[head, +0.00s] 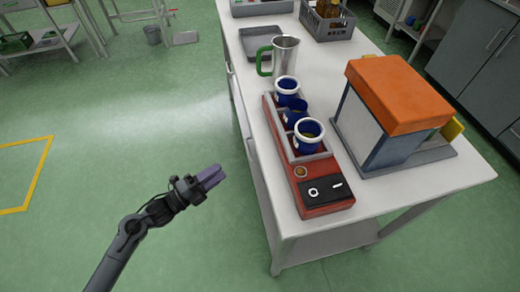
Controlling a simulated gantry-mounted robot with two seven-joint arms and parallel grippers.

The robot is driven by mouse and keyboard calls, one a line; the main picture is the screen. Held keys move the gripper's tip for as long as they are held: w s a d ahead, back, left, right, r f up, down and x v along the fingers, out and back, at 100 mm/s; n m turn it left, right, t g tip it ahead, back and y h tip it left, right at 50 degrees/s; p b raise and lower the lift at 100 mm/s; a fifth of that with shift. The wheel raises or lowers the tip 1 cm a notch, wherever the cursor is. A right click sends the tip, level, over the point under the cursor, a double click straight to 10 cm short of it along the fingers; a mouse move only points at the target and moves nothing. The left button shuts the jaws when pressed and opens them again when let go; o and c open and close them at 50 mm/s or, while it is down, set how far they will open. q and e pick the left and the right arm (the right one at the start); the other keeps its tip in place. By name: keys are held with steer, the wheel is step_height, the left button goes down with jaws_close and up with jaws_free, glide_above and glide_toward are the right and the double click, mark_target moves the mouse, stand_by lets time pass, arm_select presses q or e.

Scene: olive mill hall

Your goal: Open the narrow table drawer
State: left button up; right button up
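The white table (453,189) stands at the right, and its long left side faces my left arm. Narrow pale drawer fronts (256,168) run under the top along that side, seen at a steep angle. They look flush with the table, and I cannot make out their handles clearly. My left gripper (215,176) is left of the table, over the green floor and apart from the drawer fronts. Its purple fingers lie together with nothing visible between them, so it looks shut and empty. My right gripper is not in view.
On the table are a red rack (318,194) with blue-and-white jars, a metal jug (285,58) with a green handle, a grey tray (262,40), a grey crate (327,24) and an orange-topped machine (400,92).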

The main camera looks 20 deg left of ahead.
arm_select(q)
steer(key=r+b+x, duration=0.1)
steer(key=b+x, duration=0.1)
steer(key=x, duration=0.9)
steer(key=shift+w+b, duration=0.15)
steer(key=shift+b, duration=0.25)
steer(key=shift+a, duration=0.1)
jaws_close()
